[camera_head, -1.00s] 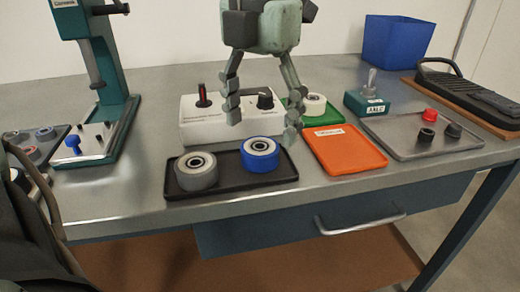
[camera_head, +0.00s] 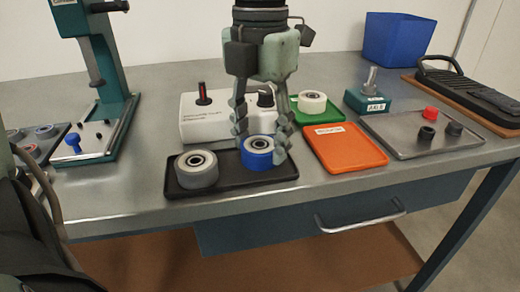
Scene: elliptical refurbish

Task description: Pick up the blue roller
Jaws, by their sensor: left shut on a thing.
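The blue roller (camera_head: 257,156) has a blue rim and a pale hub with a dark centre. It sits on the right part of a black tray (camera_head: 228,187), beside a grey roller (camera_head: 197,170). My left gripper (camera_head: 259,153) points down from above, with one finger on each side of the blue roller. Its fingers are closed on the roller, which still appears to be at tray level. The fingers hide parts of the roller's sides. My right gripper does not show.
Behind the tray stands a white control box (camera_head: 205,122). To the right are an orange tray (camera_head: 345,148), a green tray (camera_head: 318,117) with a white roller (camera_head: 312,102), and a grey tray (camera_head: 405,147) with small knobs. A teal press (camera_head: 110,95) stands left.

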